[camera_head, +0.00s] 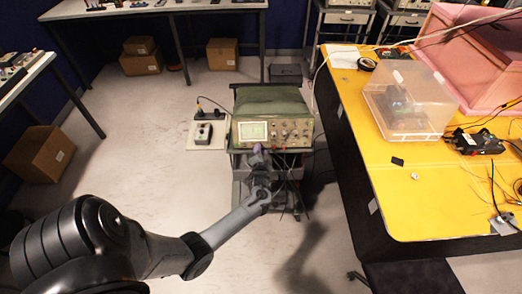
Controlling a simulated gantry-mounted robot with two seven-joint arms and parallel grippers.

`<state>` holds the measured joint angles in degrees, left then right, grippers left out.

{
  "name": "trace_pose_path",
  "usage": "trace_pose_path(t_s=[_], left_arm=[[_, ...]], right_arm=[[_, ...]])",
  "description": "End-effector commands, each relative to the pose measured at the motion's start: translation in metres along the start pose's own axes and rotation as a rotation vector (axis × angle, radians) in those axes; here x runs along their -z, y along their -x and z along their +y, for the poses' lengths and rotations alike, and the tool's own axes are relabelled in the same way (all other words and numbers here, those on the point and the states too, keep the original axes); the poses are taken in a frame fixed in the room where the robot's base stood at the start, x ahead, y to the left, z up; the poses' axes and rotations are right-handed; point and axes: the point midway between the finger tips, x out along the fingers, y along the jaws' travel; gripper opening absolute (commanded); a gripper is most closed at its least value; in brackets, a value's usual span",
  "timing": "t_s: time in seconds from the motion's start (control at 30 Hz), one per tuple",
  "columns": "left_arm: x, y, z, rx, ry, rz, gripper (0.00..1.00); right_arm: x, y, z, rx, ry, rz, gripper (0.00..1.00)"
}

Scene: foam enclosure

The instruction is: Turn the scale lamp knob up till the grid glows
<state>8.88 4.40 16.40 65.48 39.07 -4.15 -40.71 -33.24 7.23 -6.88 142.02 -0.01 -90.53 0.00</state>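An oscilloscope (300,120) with a green top stands on a dark cart in the middle of the head view. Its lit pale screen (253,132) is on the left of its front panel, with several small knobs (291,134) to the right. I cannot tell which knob is the scale lamp knob. My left gripper (258,151) reaches in from the lower left. Its tip is at the panel's lower edge, just below the screen. It covers part of the panel there. Its fingers are too small to read, and contact with a knob cannot be made out. My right gripper is not in view.
A yellow table (440,210) with a clear plastic box (408,100) stands close on the right. Cardboard boxes (40,154) lie at the left. Open floor lies left of the cart.

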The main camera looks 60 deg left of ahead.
Motion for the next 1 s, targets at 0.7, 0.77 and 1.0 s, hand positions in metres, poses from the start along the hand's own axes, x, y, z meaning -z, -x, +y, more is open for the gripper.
trace_pose_path(t_s=[0.7, 0.77, 1.0], left_arm=[[0.0, -0.023, 0.0, -0.001, -0.001, 0.001, 0.2], [0.0, -0.023, 0.0, -0.001, -0.001, 0.001, 0.11], [0.0, -0.022, 0.0, -0.001, -0.001, 0.001, 0.0]], right_arm=[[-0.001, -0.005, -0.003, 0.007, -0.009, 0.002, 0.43], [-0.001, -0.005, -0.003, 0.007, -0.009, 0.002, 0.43], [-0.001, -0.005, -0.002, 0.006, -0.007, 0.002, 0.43]])
